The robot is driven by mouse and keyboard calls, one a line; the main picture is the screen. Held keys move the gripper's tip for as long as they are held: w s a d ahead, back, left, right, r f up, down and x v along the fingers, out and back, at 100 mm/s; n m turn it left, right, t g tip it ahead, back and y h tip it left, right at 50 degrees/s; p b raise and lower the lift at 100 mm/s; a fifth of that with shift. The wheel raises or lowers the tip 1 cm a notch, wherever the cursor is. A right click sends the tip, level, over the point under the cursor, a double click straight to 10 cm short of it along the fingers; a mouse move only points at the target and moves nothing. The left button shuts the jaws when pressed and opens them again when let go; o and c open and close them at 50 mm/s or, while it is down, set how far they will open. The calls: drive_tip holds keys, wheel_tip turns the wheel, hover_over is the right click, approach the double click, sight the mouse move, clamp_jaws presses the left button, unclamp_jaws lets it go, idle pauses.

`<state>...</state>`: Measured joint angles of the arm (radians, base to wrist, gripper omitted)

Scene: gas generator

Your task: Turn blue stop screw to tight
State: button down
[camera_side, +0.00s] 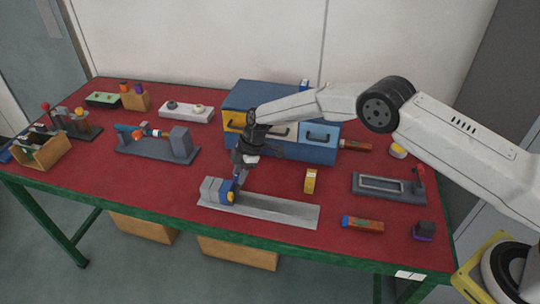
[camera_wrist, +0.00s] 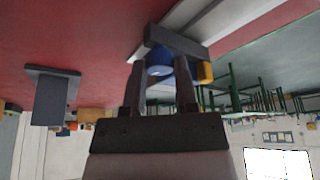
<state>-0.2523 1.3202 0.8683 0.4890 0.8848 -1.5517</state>
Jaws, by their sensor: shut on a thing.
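The blue stop screw (camera_side: 225,188) is on the grey block (camera_side: 209,187) at the left end of a long grey rail (camera_side: 275,210) in the side view. My gripper (camera_side: 238,181) reaches down to it, and its fingers partly hide it. In the wrist view, the round blue part (camera_wrist: 160,62) sits between the two fingers of my gripper (camera_wrist: 160,75), which is shut on it. A yellow knob (camera_wrist: 205,72) is just right of the fingers and also shows in the side view (camera_side: 231,197). The screw's threads and how tight it is cannot be seen.
A blue drawer cabinet (camera_side: 270,95) stands behind my gripper. A small yellow block (camera_side: 310,181) and a grey frame with a red-knobbed lever (camera_side: 390,187) are to the right. A grey fixture (camera_side: 158,146) stands to the left. The green table edge (camera_side: 130,214) is close in front.

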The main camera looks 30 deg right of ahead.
drive_tip(key=shift+m, duration=0.5)
drive_tip(key=shift+c, duration=1.8)
unclamp_jaws()
drive_tip(key=v, duration=0.7)
drive_tip(key=shift+s+r, duration=0.2)
drive_tip(key=shift+r, duration=0.2)
drive_tip(key=shift+d, duration=0.2)
